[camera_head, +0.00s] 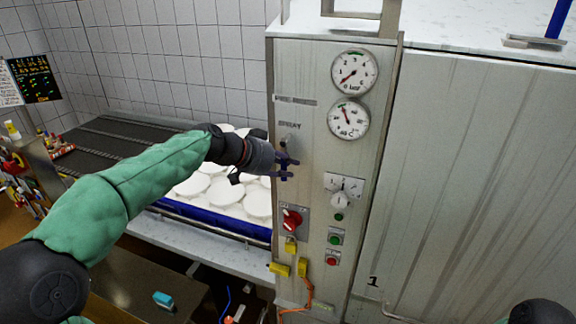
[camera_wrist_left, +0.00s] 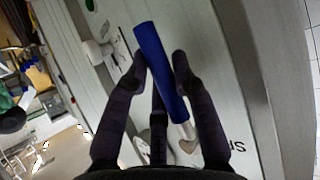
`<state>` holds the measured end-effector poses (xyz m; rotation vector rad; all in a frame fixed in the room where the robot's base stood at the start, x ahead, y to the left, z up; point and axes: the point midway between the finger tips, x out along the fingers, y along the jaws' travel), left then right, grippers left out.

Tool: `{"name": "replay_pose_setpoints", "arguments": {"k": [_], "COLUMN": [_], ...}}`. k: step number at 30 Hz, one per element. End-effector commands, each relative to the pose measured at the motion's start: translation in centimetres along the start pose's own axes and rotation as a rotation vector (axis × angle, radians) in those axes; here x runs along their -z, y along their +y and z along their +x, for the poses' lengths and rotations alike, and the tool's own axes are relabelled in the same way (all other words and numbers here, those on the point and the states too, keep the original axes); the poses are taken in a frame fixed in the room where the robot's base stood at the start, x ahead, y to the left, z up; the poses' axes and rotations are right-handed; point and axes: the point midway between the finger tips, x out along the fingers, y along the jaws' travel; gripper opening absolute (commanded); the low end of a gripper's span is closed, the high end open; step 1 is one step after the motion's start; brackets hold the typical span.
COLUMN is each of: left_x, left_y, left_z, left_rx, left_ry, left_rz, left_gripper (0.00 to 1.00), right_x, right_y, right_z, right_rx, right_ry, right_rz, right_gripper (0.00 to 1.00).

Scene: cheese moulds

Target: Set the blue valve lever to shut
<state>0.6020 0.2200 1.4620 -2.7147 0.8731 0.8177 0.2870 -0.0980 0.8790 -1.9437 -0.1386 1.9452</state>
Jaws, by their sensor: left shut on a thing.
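The blue valve lever (camera_head: 284,174) is on the steel panel (camera_head: 305,75), below the "SPRAY" lettering. In the head view, only small blue parts show around my left gripper (camera_head: 283,164), which reaches it from the left. In the left wrist view, the lever is a blue bar (camera_wrist_left: 160,72) running between the two dark fingers of my left gripper (camera_wrist_left: 160,68). The fingers are shut on it, and its metal stem shows at the lower end. My right gripper is out of view.
Two round gauges (camera_head: 353,70) sit above on the panel. A white knob (camera_head: 340,201), a red rotary switch (camera_head: 291,218), push buttons and yellow padlocks (camera_head: 280,269) are below. White round cheeses (camera_head: 193,184) lie on the conveyor to the left, behind my arm.

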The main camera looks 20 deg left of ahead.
Motion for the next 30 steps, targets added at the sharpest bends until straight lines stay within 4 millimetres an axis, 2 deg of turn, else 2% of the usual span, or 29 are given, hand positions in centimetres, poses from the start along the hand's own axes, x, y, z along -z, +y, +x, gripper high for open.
{"name": "replay_pose_setpoints", "arguments": {"k": [14,15,16,26,30], "left_x": [0.0,0.0,0.1,0.0,0.0], "left_y": [-0.2,-0.2,-0.2,-0.1,-0.2], "left_z": [-0.1,-0.1,-0.1,-0.2,-1.2], "left_rx": [0.011,0.011,0.011,0.009,0.011], "left_ry": [-0.008,-0.008,-0.008,-0.008,-0.007], "left_rz": [0.018,0.018,0.018,0.014,0.014], "left_gripper": [0.0,0.31,0.37,0.37,0.37], "right_x": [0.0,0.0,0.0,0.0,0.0], "right_y": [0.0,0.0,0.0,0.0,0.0], "right_z": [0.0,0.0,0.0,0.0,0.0], "right_rx": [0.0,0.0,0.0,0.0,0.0], "right_ry": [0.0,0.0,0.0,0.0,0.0], "right_rz": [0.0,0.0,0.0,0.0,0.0], "right_gripper": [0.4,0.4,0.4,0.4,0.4]}}
